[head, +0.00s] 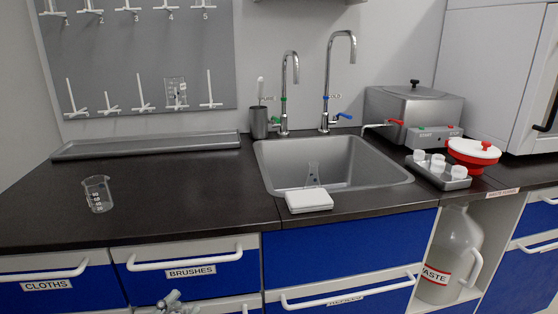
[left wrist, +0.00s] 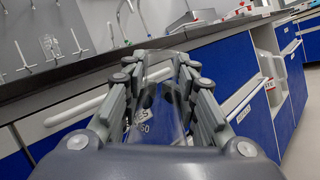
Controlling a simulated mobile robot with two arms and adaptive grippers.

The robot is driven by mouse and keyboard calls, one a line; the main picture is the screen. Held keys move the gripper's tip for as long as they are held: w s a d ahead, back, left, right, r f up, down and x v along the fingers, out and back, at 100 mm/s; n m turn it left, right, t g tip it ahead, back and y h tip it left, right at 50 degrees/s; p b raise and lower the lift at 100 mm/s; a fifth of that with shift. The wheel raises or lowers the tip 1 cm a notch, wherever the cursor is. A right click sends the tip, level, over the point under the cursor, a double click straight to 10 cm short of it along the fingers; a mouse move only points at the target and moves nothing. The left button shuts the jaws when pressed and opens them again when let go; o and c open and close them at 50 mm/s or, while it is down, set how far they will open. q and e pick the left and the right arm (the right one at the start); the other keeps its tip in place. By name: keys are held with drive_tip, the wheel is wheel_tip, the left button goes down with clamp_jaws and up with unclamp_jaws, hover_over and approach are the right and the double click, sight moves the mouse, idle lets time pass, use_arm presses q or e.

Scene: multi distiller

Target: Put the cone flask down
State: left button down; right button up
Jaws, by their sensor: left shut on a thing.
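My left gripper (head: 172,298) is at the bottom edge of the head view, in front of the drawers and below the counter top. In the left wrist view its fingers (left wrist: 160,85) are shut on a clear glass cone flask (left wrist: 165,110) with white markings. The fingers and wrist hide part of its outline. My right gripper is not in view.
The dark counter (head: 190,190) is clear between a glass beaker (head: 98,194) and the sink (head: 380,180). A white block (head: 309,200) lies at the sink's front edge. A long grey tray (head: 150,146) lies along the wall. Drawer handles (head: 185,257) stick out near my gripper.

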use_arm(q)
drive_tip(key=shift+d, duration=0.2)
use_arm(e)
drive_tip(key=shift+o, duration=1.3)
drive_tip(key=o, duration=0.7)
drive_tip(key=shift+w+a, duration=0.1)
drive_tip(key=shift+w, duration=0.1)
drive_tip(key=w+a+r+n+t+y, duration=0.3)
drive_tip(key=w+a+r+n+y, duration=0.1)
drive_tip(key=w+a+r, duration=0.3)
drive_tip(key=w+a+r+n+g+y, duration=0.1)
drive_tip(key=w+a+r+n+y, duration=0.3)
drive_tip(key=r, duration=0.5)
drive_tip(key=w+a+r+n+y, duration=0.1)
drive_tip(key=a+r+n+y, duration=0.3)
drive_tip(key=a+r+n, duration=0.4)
use_arm(q)
drive_tip(key=d+r+m+g+h, duration=0.1)
drive_tip(key=d+m+g+h, duration=0.7)
drive_tip(key=d+g+h, duration=0.2)
drive_tip(key=shift+d+g+h, duration=0.3)
drive_tip(key=shift+d+g, duration=0.9)
drive_tip(key=shift+d, duration=0.05)
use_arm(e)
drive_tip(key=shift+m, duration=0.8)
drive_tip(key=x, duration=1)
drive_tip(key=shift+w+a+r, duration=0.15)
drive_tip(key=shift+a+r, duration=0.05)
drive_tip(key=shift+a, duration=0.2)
